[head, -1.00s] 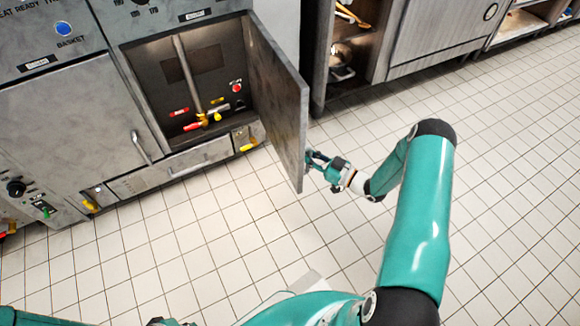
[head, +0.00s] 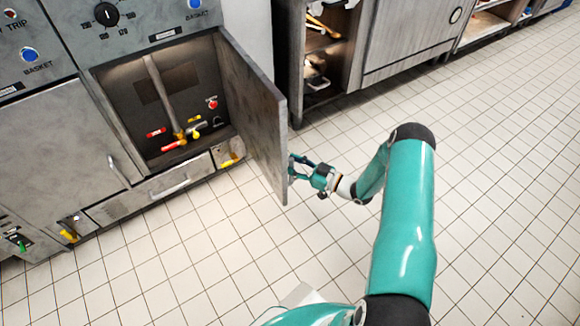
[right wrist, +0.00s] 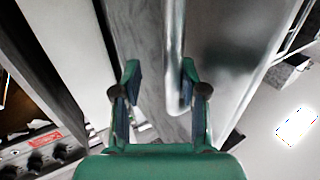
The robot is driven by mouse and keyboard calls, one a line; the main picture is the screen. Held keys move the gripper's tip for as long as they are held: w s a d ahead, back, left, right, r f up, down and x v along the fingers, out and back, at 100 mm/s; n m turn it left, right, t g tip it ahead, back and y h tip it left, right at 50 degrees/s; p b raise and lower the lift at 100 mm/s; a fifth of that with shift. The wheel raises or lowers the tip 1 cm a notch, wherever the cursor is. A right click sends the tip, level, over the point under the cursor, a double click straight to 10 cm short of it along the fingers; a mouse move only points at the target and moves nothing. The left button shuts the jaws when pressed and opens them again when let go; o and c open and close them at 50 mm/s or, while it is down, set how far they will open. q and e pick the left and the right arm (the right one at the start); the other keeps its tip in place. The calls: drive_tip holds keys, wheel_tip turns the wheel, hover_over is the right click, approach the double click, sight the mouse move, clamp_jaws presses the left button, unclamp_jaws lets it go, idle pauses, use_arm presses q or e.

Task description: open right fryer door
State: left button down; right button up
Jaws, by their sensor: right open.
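The right fryer door (head: 255,120) stands swung out from its cabinet in the head view, wide open. Inside are a vertical pipe, a red-handled valve and a yellow-handled valve (head: 195,131). My right gripper (head: 291,169) is at the outer face of the door near its free edge. In the right wrist view its two fingers (right wrist: 160,85) are apart, one on each side of the door's bar handle (right wrist: 174,75). Whether either finger touches the handle I cannot tell. My left gripper is not in view.
The left fryer door (head: 60,150) is closed, with its own handle (head: 119,172). An open shelf unit (head: 318,50) stands behind the right door, beside a steel cabinet (head: 405,40). The tiled floor (head: 490,200) to the right is clear.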

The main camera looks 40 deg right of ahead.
drive_tip(key=shift+s, duration=0.1)
drive_tip(key=v, duration=1.1)
drive_tip(key=shift+s+d, duration=0.15)
drive_tip(key=shift+s, duration=0.25)
